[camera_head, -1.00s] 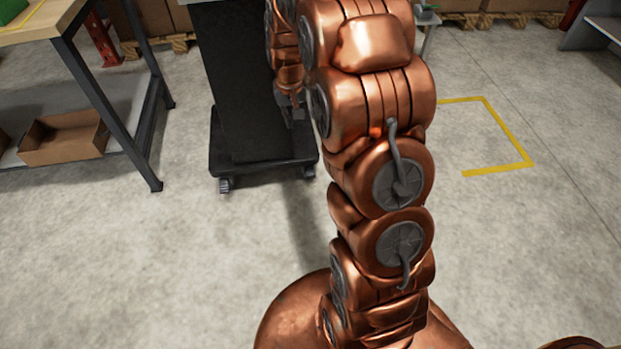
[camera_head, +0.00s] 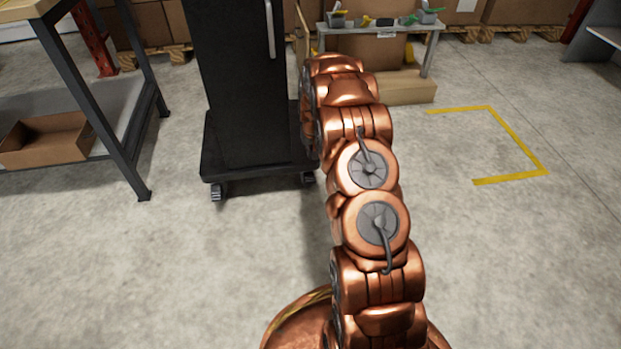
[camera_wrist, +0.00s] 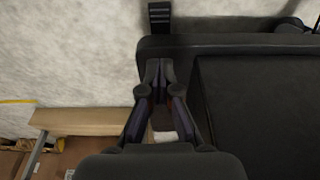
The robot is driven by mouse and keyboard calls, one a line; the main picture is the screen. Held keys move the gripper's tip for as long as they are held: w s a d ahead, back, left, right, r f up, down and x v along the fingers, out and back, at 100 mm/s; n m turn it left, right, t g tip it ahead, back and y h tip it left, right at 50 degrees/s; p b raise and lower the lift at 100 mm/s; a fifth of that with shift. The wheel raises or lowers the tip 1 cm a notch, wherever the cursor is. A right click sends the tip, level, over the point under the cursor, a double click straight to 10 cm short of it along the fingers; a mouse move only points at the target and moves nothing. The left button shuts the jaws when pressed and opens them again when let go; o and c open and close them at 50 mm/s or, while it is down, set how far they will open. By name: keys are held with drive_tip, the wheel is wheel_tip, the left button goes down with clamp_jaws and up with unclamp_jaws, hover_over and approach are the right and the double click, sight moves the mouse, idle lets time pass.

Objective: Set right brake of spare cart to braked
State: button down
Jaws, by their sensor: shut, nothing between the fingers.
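The black cart (camera_head: 228,85) stands on a dark wheeled base (camera_head: 250,177), with casters at its near left corner (camera_head: 217,190) and near right corner (camera_head: 308,178). In the wrist view the base's edge (camera_wrist: 235,46) runs across, and a dark ribbed tab (camera_wrist: 160,16) sticks out past it near the corner. I cannot tell whether this tab is the brake or what position it is in. My gripper (camera_wrist: 158,68) is shut and empty, its tips over the base's corner in that view, with the tab beyond them. In the head view my arm hides the gripper.
A workbench (camera_head: 90,95) with a cardboard box (camera_head: 45,140) on its lower shelf stands left. A small grey table (camera_head: 375,28) with small items stands behind the cart, near cardboard boxes. Floor in front and to the right, around a yellow line (camera_head: 515,140), is clear.

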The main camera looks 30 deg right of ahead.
sight(311, 179)
idle(0.3)
drive_tip(key=b+x, duration=0.2)
drive_tip(key=x, duration=0.2)
drive_tip(key=s+b+x, duration=0.1)
drive_tip(key=b+x, duration=0.1)
drive_tip(key=x, duration=0.3)
drive_tip(key=b+x, duration=0.2)
drive_tip(key=x, duration=0.2)
drive_tip(key=shift+s+a+f, duration=0.2)
drive_tip(key=shift+a+f, duration=0.15)
drive_tip(key=shift+f, duration=0.15)
drive_tip(key=shift+s+r+p, duration=0.1)
drive_tip(key=shift+p, duration=0.4)
